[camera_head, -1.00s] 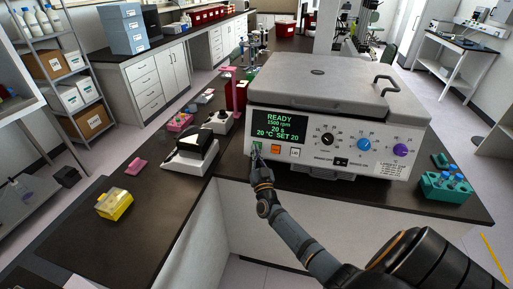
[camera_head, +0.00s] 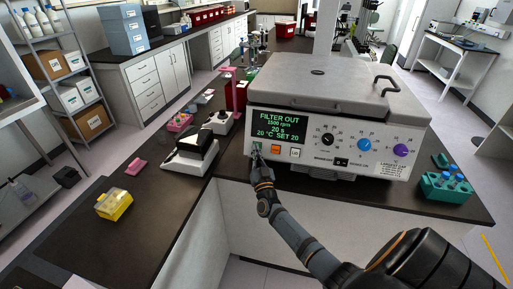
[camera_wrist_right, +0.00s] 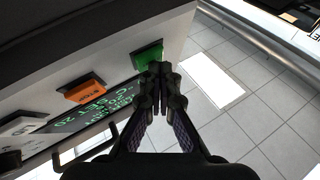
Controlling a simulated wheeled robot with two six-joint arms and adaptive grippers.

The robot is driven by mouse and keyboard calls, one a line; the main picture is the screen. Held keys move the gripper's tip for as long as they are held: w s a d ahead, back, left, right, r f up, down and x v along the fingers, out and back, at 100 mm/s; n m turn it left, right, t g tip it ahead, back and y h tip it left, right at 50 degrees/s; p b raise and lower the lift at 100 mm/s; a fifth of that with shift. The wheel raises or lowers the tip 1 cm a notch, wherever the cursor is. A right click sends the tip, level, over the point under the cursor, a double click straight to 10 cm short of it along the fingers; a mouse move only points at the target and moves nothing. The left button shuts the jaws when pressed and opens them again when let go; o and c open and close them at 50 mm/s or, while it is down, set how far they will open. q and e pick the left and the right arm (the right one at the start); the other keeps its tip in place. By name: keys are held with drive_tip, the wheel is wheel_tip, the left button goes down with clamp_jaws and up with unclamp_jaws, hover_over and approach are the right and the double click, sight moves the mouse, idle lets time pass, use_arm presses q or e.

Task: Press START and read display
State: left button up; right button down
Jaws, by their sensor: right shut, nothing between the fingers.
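The cell processor (camera_head: 335,95) is a grey-white box with a closed lid and a handle, standing on the dark bench. Its display (camera_head: 278,127) reads "FILTER OUT", "1500 rpm", "20 s", "20 °C SET 20" in green. The green START button (camera_head: 257,147) is at the lower left of the front panel, partly hidden by my right gripper (camera_head: 258,156). In the right wrist view the green button (camera_wrist_right: 148,56) is right at the tips of my shut, empty right gripper (camera_wrist_right: 159,70); I cannot tell whether they touch. My left gripper is out of view.
An orange button (camera_head: 276,150) and a white button (camera_head: 295,153) sit right of START. Black, blue and purple knobs line the panel. A teal tube rack (camera_head: 446,187) stands at right, a yellow box (camera_head: 114,204) and a black-and-white device (camera_head: 190,153) at left.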

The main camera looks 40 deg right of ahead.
drive_tip(key=shift+s+a+r+p, duration=0.25)
drive_tip(key=shift+s+a+p, duration=0.2)
drive_tip(key=shift+a+p, duration=0.1)
drive_tip(key=s+a+p, duration=0.1)
drive_tip(key=s+a+r+p, duration=0.1)
drive_tip(key=s+a+p, duration=0.1)
drive_tip(key=shift+a+r+p, duration=0.3)
drive_tip(key=shift+p, duration=0.1)
idle(1.4)
